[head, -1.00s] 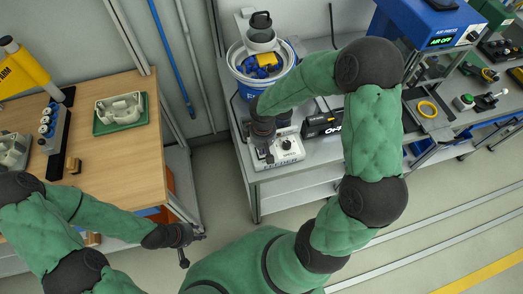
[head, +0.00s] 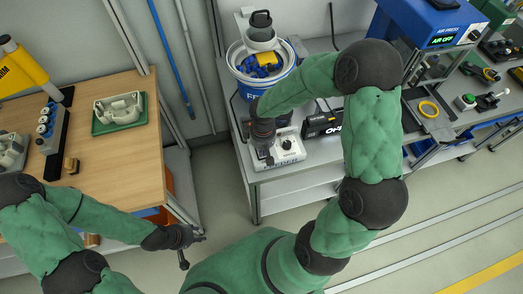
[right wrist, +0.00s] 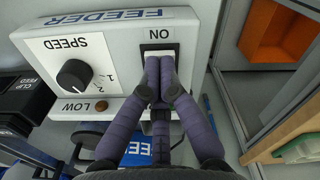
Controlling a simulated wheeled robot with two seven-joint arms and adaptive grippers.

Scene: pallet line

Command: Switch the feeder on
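The feeder's white control box (head: 287,148) stands on the grey bench in the head view. In the right wrist view, the feeder panel (right wrist: 118,48) appears upside down, with a speed knob (right wrist: 74,75), a small amber lamp (right wrist: 101,105) and a rocker switch (right wrist: 158,50) marked ON. My right gripper (right wrist: 160,75) is shut and empty, its two fingertips together in front of the switch. They hide most of it; whether they touch it and which way it is tipped I cannot tell. My left gripper (head: 194,248) is empty by the wooden table's corner, its fingers apart.
The feeder's blue and white bucket (head: 287,86) stands behind the box. A black box (head: 321,124) with a display is beside it on the right. The wooden table (head: 120,170) at left holds a green tray (head: 119,114). A blue machine (head: 428,22) reads AIR OFF.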

